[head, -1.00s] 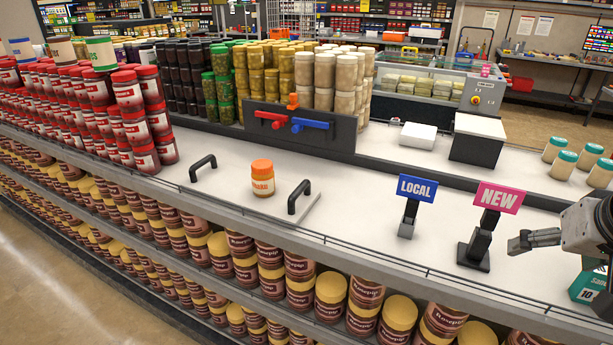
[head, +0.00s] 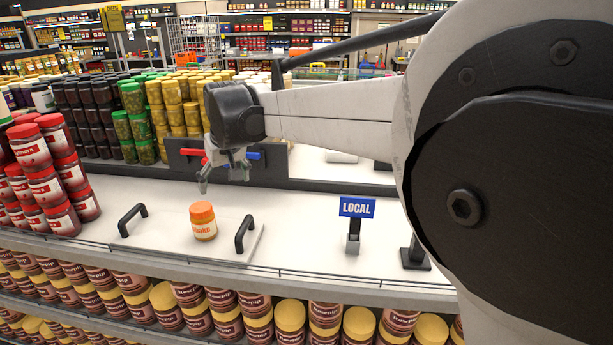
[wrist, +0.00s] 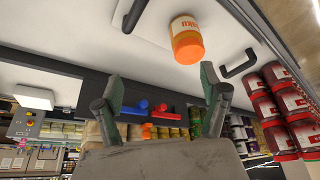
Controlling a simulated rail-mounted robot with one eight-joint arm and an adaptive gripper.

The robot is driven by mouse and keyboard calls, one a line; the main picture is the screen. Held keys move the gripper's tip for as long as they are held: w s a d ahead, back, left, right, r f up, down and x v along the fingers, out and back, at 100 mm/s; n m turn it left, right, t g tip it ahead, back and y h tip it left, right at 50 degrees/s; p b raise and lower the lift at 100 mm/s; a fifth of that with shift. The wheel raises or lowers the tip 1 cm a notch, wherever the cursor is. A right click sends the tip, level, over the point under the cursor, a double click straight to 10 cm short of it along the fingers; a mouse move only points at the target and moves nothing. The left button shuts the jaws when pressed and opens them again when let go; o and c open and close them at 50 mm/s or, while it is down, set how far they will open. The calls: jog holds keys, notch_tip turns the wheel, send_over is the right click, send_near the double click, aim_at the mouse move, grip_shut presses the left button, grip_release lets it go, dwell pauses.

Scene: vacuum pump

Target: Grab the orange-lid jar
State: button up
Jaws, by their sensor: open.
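The orange-lid jar (head: 203,221) stands upright on the white counter between two black handles.
Black handles (head: 132,219) (head: 245,234) flank the jar closely. Red-lid jars (head: 47,180) are stacked at the left. A blue LOCAL sign (head: 356,208) stands to the right. Red and blue levers (wrist: 140,107) sit on a dark panel behind.

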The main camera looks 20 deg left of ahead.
send_over(201, 216)
jog(key=d, duration=0.2)
notch_tip(201, 216, down, 2)
jog(key=shift+n, duration=0.3)
jog(key=p+x, duration=0.2)
jog(key=x, duration=1.2)
jog(key=shift+s+a, duration=0.15)
jog(key=shift+s, duration=0.05)
jog(key=c, duration=1.6)
